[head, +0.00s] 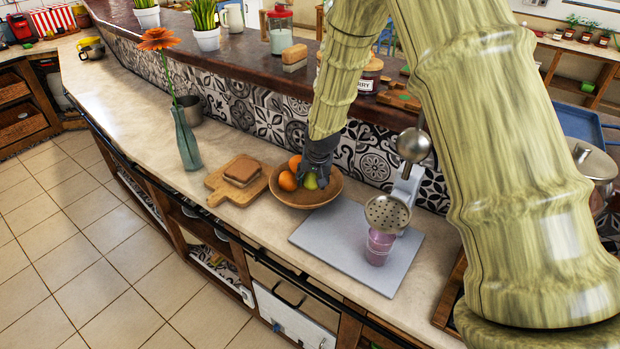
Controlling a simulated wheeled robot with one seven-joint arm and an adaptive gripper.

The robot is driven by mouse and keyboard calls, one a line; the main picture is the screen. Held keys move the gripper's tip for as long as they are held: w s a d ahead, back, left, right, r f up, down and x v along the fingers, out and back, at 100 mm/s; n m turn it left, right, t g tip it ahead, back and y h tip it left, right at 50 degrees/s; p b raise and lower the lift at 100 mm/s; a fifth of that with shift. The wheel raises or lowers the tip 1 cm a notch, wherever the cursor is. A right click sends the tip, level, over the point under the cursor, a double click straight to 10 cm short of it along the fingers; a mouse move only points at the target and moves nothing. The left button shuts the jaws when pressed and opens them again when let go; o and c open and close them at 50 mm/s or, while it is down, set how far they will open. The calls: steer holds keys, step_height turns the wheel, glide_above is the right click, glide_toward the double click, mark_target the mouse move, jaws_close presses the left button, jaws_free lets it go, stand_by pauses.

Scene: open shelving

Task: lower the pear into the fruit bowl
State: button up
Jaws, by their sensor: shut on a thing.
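The fruit bowl (322,192) is a round brown wooden bowl on the pale counter. Several orange fruits (287,181) lie in its left and back part. A yellow-green pear (310,181) shows at the bowl, beside the oranges and just under my gripper (316,176). My gripper is dark, points down over the bowl, and is shut on the pear. The gripper hides the pear's upper part. I cannot tell whether the pear touches the bowl's bottom.
A cutting board (228,196) with bread slices (244,169) lies just left of the bowl. A teal vase (187,140) with an orange flower stands further left. A grey slab (340,245) with a metal juicer and a purple glass (378,248) is close on the right. A tiled wall rises behind.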

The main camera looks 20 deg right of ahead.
steer(key=o, duration=1.1)
steer(key=shift+o, duration=0.2)
steer(key=v, duration=1.2)
